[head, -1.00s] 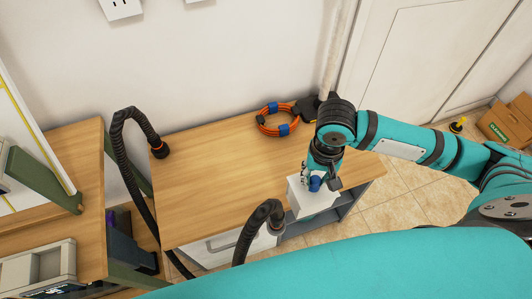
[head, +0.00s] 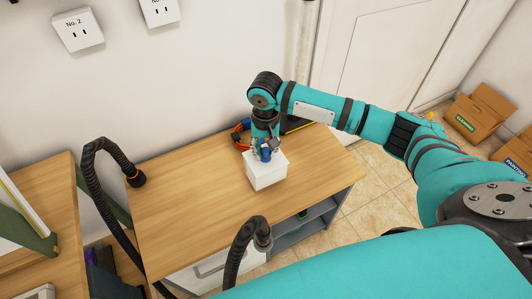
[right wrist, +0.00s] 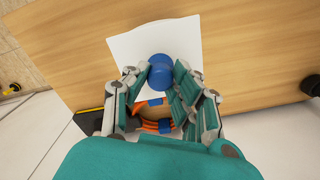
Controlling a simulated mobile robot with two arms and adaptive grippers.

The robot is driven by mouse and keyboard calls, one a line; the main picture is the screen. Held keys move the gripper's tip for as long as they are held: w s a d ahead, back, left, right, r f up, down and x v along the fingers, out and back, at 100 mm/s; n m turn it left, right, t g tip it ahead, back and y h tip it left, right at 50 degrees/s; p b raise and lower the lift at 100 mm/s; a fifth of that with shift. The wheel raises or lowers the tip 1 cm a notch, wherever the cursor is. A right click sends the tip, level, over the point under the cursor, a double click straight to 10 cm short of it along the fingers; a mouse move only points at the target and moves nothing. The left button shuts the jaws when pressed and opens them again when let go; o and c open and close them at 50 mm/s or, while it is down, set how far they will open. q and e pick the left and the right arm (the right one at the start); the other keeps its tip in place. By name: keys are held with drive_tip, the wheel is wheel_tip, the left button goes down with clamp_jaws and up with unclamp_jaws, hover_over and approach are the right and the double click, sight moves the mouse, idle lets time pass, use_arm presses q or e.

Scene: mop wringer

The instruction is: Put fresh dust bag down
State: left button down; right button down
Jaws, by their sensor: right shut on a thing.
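The fresh dust bag (head: 267,174) is a white box-like thing with a blue collar on top. In the head view it is over the wooden worktop, right of the middle. My right gripper (head: 265,151) comes down from above and is shut on the blue collar. The right wrist view shows the blue collar (right wrist: 160,72) at the fingers of my right gripper (right wrist: 160,85), with the white bag (right wrist: 150,42) below it. I cannot tell whether the bag touches the worktop. My left gripper is not in view.
An orange cord coil (head: 238,136) lies behind the bag on the worktop (head: 195,180), partly hidden by my arm. A black hose end (head: 136,178) rests at the left; another black hose (head: 240,243) rises in front. The worktop's middle is clear. Cardboard boxes (head: 477,120) stand at right.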

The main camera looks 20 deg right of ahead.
sight(265, 164)
drive_tip(key=shift+f, duration=1.3)
drive_tip(key=c, duration=1.1)
unclamp_jaws()
